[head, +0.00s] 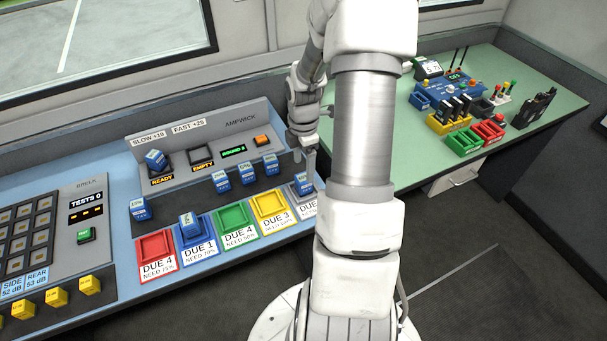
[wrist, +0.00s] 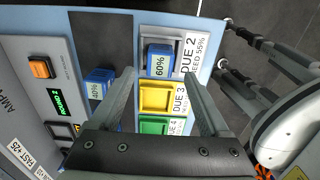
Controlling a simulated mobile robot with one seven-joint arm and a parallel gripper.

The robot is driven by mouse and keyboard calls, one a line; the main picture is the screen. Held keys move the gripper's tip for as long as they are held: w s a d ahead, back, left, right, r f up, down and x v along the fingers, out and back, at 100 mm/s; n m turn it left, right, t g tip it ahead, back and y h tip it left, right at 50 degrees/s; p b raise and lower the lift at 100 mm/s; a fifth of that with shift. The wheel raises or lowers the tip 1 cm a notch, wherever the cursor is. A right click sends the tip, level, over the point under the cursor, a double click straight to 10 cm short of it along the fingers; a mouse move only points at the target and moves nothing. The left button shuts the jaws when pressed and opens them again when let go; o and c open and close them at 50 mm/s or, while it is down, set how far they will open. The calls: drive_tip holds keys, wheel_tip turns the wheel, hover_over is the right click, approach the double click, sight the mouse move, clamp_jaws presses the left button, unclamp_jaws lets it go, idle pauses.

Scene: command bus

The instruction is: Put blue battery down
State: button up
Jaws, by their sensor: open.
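A blue battery marked 60% (wrist: 158,62) sits in the grey DUE 2 tray (wrist: 160,33). In the head view the same battery (head: 303,185) shows at the right end of the tray row, below my gripper (head: 309,162). My gripper also shows in the wrist view (wrist: 163,76), its two fingers apart with nothing held between them. The battery lies just beyond the fingertips, between their lines; I cannot tell whether a finger touches it. My arm hides part of the DUE 2 label in the head view.
Another blue battery (head: 190,226) stands in the blue DUE 1 tray. The red (head: 156,245), green (head: 232,218) and yellow (head: 269,206) trays look empty. More blue batteries line the dark strip, including one marked 40% (wrist: 99,82). One battery (head: 155,159) sits on the SLOW charger; the other charger (head: 201,155) reads EMPTY.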

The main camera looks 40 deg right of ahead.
sight(303, 177)
wheel_tip(303, 177, up, 5)
drive_tip(key=shift+r, duration=0.2)
idle(0.5)
